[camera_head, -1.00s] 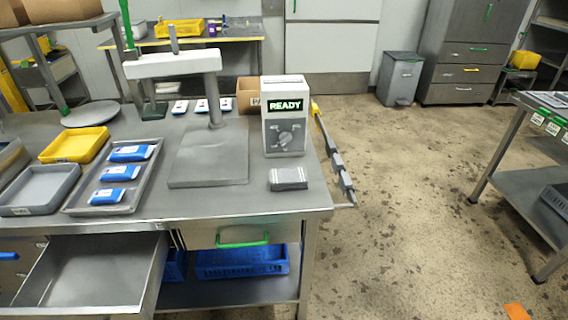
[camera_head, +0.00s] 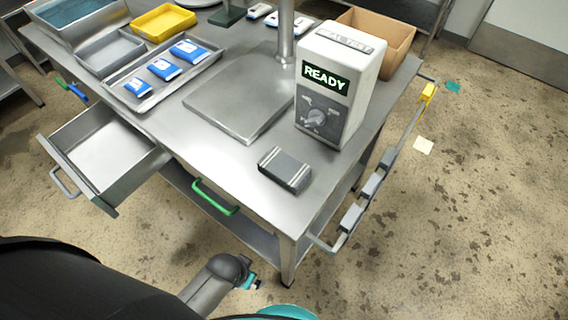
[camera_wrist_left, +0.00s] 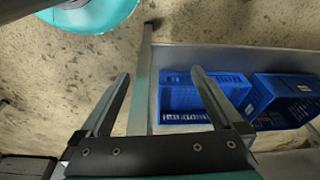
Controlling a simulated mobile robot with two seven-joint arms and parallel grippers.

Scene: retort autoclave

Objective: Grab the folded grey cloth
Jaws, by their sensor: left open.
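The folded grey cloth (camera_head: 285,170) lies flat on the steel table top, near its front right corner, in front of the white READY device. The cloth is not in the left wrist view. My right gripper is not seen in either view.
The white READY device (camera_head: 338,85) stands just behind the cloth. A drawer (camera_head: 100,150) hangs open at the left front. A green handle (camera_head: 215,197) juts from the front. A rail with grey clips (camera_head: 371,186) runs along the right side. Blue crates (camera_wrist_left: 190,98) sit on the lower shelf.

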